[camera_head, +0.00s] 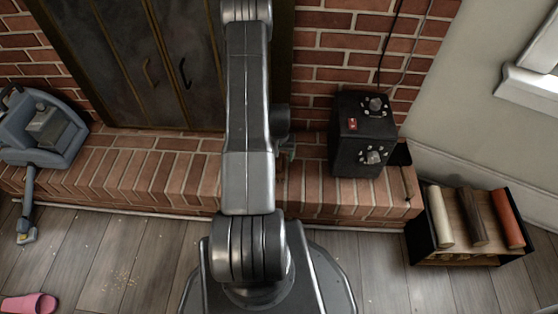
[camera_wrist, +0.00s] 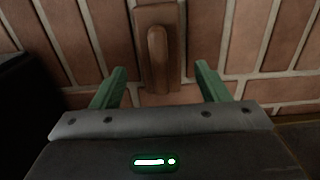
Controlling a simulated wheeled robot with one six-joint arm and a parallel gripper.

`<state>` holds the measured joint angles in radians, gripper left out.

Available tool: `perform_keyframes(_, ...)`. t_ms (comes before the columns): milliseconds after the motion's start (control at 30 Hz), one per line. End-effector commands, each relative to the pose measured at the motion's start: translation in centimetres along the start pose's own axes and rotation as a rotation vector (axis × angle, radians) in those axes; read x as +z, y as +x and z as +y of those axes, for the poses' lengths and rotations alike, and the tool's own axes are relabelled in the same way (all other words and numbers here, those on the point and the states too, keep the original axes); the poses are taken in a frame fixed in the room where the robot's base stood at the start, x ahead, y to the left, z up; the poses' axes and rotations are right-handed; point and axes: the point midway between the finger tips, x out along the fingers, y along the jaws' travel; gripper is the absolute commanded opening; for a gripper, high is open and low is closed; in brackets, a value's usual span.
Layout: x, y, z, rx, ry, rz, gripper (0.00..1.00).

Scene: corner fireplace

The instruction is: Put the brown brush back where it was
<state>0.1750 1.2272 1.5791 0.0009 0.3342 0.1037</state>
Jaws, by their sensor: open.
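The brown brush (camera_wrist: 158,55), a wooden block with a rounded raised handle, lies against the brickwork in the wrist view. My gripper (camera_wrist: 159,85) is open, with one green finger on each side of the brush's near end. Clear gaps show between brush and fingers, and nothing is held. In the head view my arm covers most of the gripper; only a bit of green (camera_head: 289,150) shows to its right, over the brick hearth (camera_head: 150,168). I cannot make out the brush there.
A black box with knobs (camera_head: 362,135) stands on the hearth to the right. A dark rack (camera_head: 422,240) with several coloured rolls is on the floor at right. A blue-grey vacuum cleaner (camera_head: 45,130) is at left, and a pink slipper (camera_head: 28,304) lies on the wooden floor.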

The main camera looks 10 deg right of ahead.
Motion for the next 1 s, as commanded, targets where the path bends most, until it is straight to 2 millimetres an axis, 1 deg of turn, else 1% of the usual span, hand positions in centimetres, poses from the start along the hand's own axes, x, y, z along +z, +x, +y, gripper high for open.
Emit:
perform_keyframes(33, -0.1, -1.6, 0.0, 0.000, 0.000, 0.003, 0.68)
perform_keyframes(200, -0.1, -4.8, 0.0, 0.000, 0.000, 0.002, 0.68)
perform_keyframes(300, 0.0, -5.9, 0.0, 0.000, 0.000, 0.000, 0.68)
perform_keyframes(400, 0.0, -6.6, 0.0, 0.000, 0.000, 0.000, 0.68)
perform_keyframes(533, 0.0, -6.9, 0.0, 0.000, 0.000, -0.001, 0.68)
perform_keyframes(800, 0.0, -6.8, 0.0, 0.000, 0.000, -0.001, 0.68)
perform_keyframes(933, 0.1, -6.0, 0.0, 0.000, 0.000, -0.002, 0.68)
perform_keyframes(1000, 0.1, -5.0, 0.0, 0.001, 0.000, -0.004, 0.68)
